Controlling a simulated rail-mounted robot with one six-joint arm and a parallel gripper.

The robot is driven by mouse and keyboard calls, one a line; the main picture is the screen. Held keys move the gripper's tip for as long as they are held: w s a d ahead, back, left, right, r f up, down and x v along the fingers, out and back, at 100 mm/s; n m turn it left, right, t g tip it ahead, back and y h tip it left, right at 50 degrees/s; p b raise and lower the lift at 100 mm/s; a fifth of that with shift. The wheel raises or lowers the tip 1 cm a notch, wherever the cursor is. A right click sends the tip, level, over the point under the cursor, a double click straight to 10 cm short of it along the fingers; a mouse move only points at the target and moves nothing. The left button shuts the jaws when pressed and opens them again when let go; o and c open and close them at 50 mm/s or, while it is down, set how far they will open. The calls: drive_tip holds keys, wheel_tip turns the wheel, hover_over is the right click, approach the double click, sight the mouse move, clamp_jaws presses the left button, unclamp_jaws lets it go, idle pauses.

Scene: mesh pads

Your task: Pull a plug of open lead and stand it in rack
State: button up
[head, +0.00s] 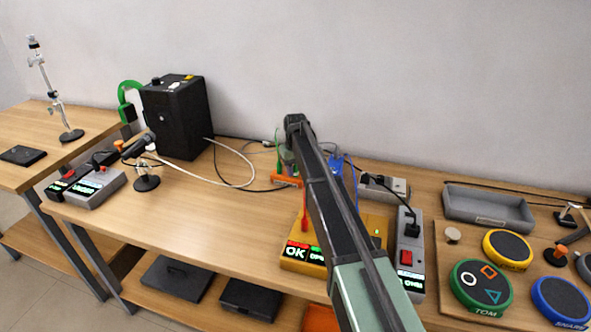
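A yellow tester box (345,240) sits on the bench, with "OK" and partly covered green letters on its front. A red upright piece, perhaps a plug or lead (304,214), rises at its left side. An orange piece (287,181), perhaps the rack, lies behind the box, partly covered by my arm. A thin green lead (279,150) and a blue lead (336,164) show on either side of my arm. My arm crosses in front of the box and hides its middle.
A grey switched socket strip (409,250) with a black plug stands right of the box. Pads on a wooden board (462,238) and a grey tray (488,208) are farther right. A black speaker box (177,118) and loose cables (249,172) are left.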

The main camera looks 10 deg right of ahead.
drive_tip(key=shift+o, duration=1.2)
wheel_tip(320, 180, up, 11)
drive_tip(key=p, duration=1.1)
drive_tip(key=shift+r, duration=0.15)
drive_tip(key=shift+f, duration=0.2)
